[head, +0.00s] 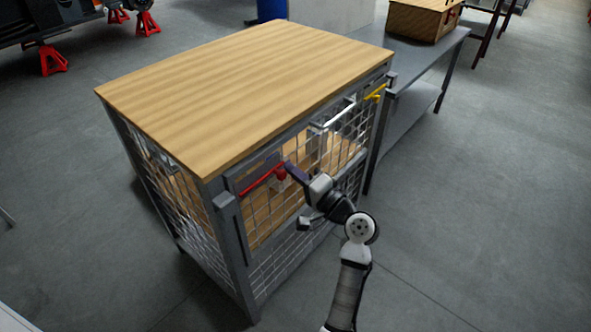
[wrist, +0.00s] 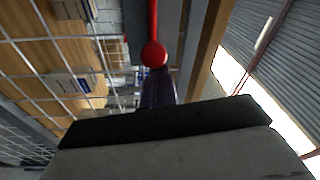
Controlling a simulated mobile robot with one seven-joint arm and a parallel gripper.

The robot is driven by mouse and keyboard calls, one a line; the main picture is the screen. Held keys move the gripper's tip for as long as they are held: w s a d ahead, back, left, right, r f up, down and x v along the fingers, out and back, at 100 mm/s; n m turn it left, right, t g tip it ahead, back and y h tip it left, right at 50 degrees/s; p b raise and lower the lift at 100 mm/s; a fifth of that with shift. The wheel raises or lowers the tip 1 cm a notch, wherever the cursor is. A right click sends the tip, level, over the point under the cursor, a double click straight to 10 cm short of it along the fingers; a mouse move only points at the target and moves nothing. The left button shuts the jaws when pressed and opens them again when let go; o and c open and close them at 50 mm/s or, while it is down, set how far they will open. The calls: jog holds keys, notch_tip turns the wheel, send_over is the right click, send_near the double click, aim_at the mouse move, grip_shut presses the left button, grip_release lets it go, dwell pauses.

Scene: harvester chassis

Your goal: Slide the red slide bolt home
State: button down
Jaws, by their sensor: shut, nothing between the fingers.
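The red slide bolt (head: 262,181) is a thin red rod on the upper left of the mesh cage's front, under the wooden top. Its right end, with a knob, is beside my gripper (head: 289,170). In the wrist view the red rod runs down from the top edge and ends in a round red knob (wrist: 153,54). My dark gripper fingers (wrist: 158,88) are shut and empty, just below the knob in that view. I cannot tell whether they touch it. The catch at the rod's left end is too small to read.
The cage (head: 220,212) has a wide wooden top (head: 245,85), mesh sides and a grey frame. A pale handle (head: 338,113) and a yellow bolt (head: 377,91) are farther right on its front. A grey table (head: 425,52) with a wooden box stands behind right. The floor at right is clear.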

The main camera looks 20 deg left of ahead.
jog(key=shift+s+a, duration=0.3)
jog(key=shift+s, duration=0.6)
jog(key=shift+s+a, duration=0.35)
jog(key=shift+s, duration=0.5)
jog(key=shift+s+a, duration=0.3)
jog(key=shift+s, duration=0.6)
jog(key=shift+a, duration=0.1)
